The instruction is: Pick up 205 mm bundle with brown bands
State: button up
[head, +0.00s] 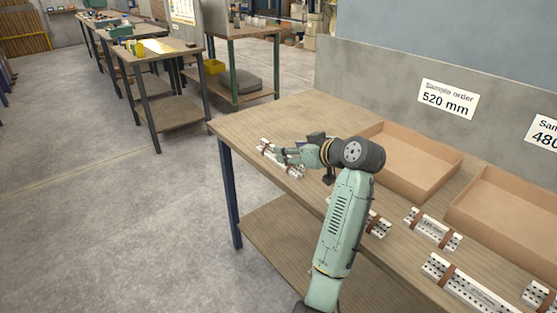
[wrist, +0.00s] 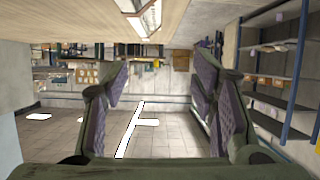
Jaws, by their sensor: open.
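A pale perforated bundle with brown bands (head: 267,149) lies on the wooden table near its left edge. My gripper (head: 281,155) is right at this bundle in the head view and covers its middle part. In the wrist view, my gripper (wrist: 162,82) is open, with nothing between its fingers. A pale bundle (wrist: 147,17) shows at the top of the wrist view, on the wood surface and outside the fingers. More banded bundles lie to the right: one partly behind my arm (head: 378,224), a short one (head: 433,229) and a longer one (head: 468,284). I cannot read their lengths.
The wooden table (head: 262,122) has clear room at its far left. An open cardboard tray (head: 410,172) stands behind the bundles, with another tray (head: 510,200) to its right. A "520 mm" sign (head: 448,100) is on the grey wall behind.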

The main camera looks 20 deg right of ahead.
aim_at(292, 168)
jog(key=shift+s+d+f, duration=0.3)
jog(key=shift+s+d, duration=0.1)
jog(key=shift+d, duration=0.2)
jog(key=shift+s+d+f, duration=0.25)
jog(key=shift+s+d, duration=0.15)
jog(key=shift+d, duration=0.15)
jog(key=shift+d+f, duration=0.15)
jog(key=shift+f, duration=0.1)
jog(key=p+x, duration=0.1)
jog(key=x, duration=0.4)
jog(key=p+x, duration=0.2)
jog(key=x, duration=0.2)
jog(key=shift+w+a, duration=0.3)
jog(key=shift+w+f, duration=0.2)
jog(key=shift+c, duration=0.2)
grip_shut()
